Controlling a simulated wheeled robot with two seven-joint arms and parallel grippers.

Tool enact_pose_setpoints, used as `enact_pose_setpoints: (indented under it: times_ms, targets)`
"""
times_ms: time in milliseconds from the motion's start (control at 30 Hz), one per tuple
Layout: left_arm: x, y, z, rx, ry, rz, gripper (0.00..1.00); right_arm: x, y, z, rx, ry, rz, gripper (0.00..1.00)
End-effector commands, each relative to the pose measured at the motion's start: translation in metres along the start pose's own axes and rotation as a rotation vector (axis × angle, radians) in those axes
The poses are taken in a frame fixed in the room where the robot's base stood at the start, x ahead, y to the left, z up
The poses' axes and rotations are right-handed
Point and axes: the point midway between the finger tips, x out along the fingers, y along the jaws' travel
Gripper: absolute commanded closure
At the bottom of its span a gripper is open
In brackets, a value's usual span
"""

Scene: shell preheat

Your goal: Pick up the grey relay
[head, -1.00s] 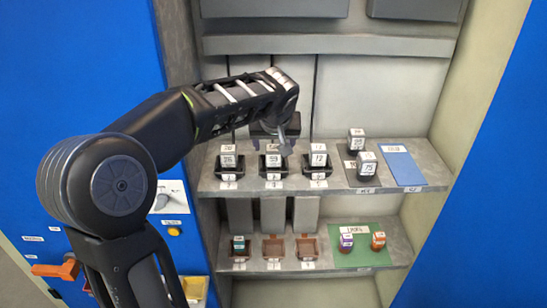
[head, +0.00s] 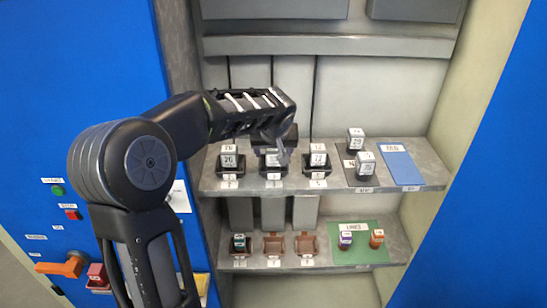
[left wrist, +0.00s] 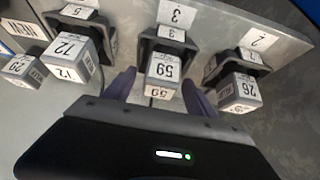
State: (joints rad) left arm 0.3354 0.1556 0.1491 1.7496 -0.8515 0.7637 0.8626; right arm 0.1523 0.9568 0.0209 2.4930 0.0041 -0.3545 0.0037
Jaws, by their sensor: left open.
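Several grey relays with white number labels stand on the upper shelf. The relay marked 59 (left wrist: 162,70) sits in the middle black socket, and my left gripper (left wrist: 158,92) is open with a purple-grey finger on either side of it, apparently not gripping it. In the head view the left gripper (head: 281,150) partly covers this relay. The relay marked 72 (head: 318,159) is in the socket to its right, the one marked 26 (head: 229,160) in the socket to its left. Two more grey relays (head: 355,139) (head: 365,162) stand on a dark mat. My right gripper is out of view.
A blue mat (head: 401,166) lies at the right of the upper shelf (head: 432,160). The lower shelf has brown holders (head: 305,246) and a green mat (head: 375,252) with a purple and an orange piece. An orange handle (head: 62,267) juts from the blue panel.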

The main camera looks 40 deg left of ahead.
Motion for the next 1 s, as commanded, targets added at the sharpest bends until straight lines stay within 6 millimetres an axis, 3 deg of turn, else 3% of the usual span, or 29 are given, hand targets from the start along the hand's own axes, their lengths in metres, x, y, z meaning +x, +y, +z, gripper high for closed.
enact_pose_setpoints:
  times_ms: [200,1000]
  targets:
    - [-0.0003,0.0000,-0.0001,0.000,0.000,0.000,0.35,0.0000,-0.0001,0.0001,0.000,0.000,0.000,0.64]
    - [-0.0003,0.0001,-0.0001,0.000,0.000,0.000,1.00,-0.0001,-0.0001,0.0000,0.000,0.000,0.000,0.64]
